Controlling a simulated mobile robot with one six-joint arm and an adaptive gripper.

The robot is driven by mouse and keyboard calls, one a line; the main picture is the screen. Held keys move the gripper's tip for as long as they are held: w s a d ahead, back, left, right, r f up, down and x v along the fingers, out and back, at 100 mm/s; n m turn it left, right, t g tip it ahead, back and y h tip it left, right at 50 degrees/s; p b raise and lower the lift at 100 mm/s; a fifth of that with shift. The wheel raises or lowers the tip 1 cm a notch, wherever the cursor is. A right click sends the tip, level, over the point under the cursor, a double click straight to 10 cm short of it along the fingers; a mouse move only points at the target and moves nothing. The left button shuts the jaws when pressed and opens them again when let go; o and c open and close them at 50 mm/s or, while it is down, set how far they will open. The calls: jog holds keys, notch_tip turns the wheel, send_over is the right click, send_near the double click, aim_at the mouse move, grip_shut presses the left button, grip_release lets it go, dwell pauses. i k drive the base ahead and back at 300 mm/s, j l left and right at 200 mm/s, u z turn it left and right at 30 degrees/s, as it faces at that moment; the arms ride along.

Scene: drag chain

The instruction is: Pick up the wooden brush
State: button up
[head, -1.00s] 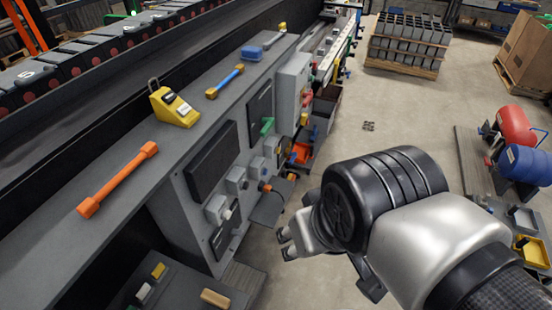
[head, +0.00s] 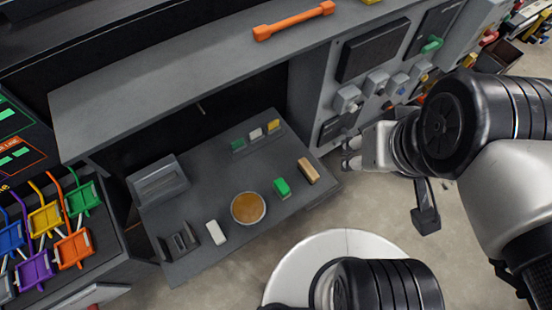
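A tan block that looks like the wooden brush (head: 308,171) lies on a low grey table (head: 215,190), near its right edge. Its bristles cannot be made out. My gripper (head: 349,155) is to the right of the brush in the picture, apart from it and raised, pointing left. Its two fingertips show with a gap between them, and nothing is held.
Beside the brush lies a green block (head: 282,188). Left of it are a round bowl with orange-brown contents (head: 248,208) and a white block (head: 216,232). A panel with switches (head: 372,85) stands behind my gripper. An orange handle (head: 293,20) lies on the shelf above.

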aim_at(306, 169)
jog(key=j+u, duration=0.15)
jog(key=l+u, duration=1)
